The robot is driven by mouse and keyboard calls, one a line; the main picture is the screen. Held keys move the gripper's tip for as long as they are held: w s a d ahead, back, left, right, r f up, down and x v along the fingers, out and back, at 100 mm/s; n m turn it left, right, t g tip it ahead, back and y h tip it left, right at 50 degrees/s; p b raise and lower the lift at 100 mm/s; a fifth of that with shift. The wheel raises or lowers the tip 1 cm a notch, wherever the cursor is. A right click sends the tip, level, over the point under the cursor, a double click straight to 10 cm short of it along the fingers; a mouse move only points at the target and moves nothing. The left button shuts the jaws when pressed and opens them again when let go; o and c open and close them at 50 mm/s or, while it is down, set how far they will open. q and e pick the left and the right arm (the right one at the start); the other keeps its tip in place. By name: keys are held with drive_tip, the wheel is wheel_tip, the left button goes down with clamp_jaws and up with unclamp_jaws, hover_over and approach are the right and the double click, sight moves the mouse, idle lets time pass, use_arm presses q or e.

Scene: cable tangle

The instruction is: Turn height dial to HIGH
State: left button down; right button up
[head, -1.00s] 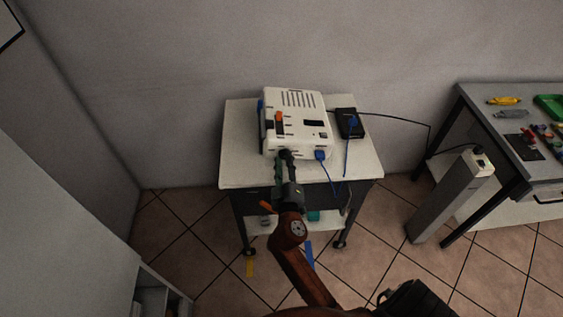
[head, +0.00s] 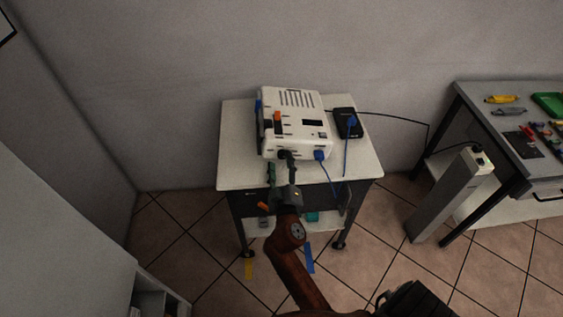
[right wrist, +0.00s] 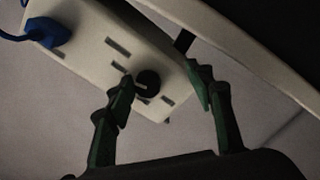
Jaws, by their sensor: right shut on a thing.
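A white box-shaped device (head: 297,110) with slots on top stands on a small white-topped cart (head: 237,143). A black round dial (head: 284,154) is on its front face, and it also shows in the right wrist view (right wrist: 148,82) with a pale pointer mark. Its labels are too small to read. My right gripper (head: 280,164) is at the front of the device, shut on the dial. In the right wrist view the dial shows between the green fingers (right wrist: 160,78), nearer the left fingertip; the contact itself is hard to see. My left gripper is not in view.
A blue plug (head: 320,156) with a cable sits in the device's front, right of the dial. A black box (head: 347,122) with another blue plug lies to the right. A grey post (head: 450,195) and a workbench (head: 480,125) stand further right.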

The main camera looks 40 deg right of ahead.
drive_tip(key=shift+d+f, duration=0.1)
drive_tip(key=shift+f, duration=0.1)
drive_tip(key=shift+r, duration=0.15)
wheel_tip(320, 180, up, 10)
idle(0.5)
idle(0.5)
